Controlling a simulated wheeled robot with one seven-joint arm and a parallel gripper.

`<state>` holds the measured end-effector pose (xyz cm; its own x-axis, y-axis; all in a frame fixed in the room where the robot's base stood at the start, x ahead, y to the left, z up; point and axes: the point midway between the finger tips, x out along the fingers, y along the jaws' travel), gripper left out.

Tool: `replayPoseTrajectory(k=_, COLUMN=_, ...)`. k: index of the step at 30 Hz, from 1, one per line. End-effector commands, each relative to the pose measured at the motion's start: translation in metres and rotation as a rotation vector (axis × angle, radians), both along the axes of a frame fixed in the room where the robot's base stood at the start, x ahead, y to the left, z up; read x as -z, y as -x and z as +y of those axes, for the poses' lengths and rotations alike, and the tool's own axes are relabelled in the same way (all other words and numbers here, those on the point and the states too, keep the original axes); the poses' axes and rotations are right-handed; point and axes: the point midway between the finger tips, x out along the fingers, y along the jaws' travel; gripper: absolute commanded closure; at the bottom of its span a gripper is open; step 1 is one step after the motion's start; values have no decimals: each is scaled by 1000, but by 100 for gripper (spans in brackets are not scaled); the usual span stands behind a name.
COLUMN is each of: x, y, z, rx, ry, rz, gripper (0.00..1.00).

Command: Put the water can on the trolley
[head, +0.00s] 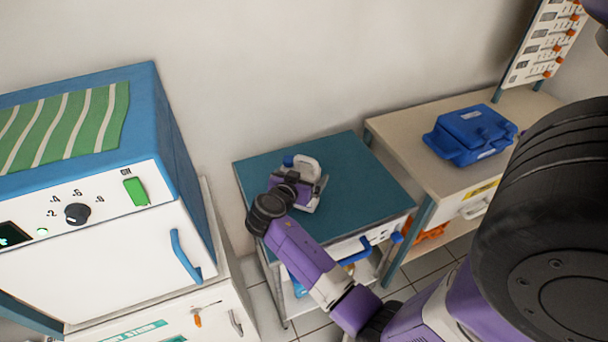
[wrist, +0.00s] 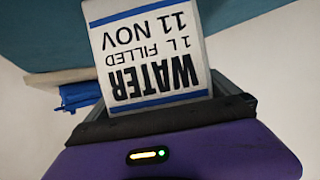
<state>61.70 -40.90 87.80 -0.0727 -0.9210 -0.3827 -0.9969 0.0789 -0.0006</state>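The water can (wrist: 155,50) is white with blue stripes and a label reading WATER, 1 L FILLED, 11 NOV. In the head view the can (head: 306,169), with its pale handle and blue cap, is over the back middle of the trolley's teal top (head: 357,199). I cannot tell whether its base touches the top. My gripper (head: 299,191) is at the can, and in the wrist view its dark fingers (wrist: 160,112) come up close against both sides of it. It looks shut on the can. The fingertips are partly hidden behind the can.
A beige table (head: 410,150) with a blue case (head: 470,134) stands right of the trolley. A white and blue cabinet (head: 120,235) with a green striped cloth (head: 65,125) stands left. The trolley top is clear around the can. A wall is close behind.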

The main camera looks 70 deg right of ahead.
Motion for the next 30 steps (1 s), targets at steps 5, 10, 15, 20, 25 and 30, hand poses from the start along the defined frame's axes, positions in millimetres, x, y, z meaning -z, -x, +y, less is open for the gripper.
replayPoseTrajectory(k=5, x=-1, y=0, z=0, rx=0, ry=0, rz=0, gripper=0)
replayPoseTrajectory(k=10, x=-5, y=-1, z=8, rx=-3, ry=1, rz=0, gripper=0)
replayPoseTrajectory(k=15, x=-16, y=-4, z=38, rx=-4, ry=1, rz=-1, gripper=0)
replayPoseTrajectory(k=20, x=-30, y=-7, z=69, rx=-5, ry=0, rz=-2, gripper=0)
replayPoseTrajectory(k=25, x=-41, y=-8, z=94, rx=-3, ry=1, rz=-1, gripper=0)
replayPoseTrajectory(k=30, x=-47, y=-9, z=108, rx=-4, ry=0, rz=2, gripper=0)
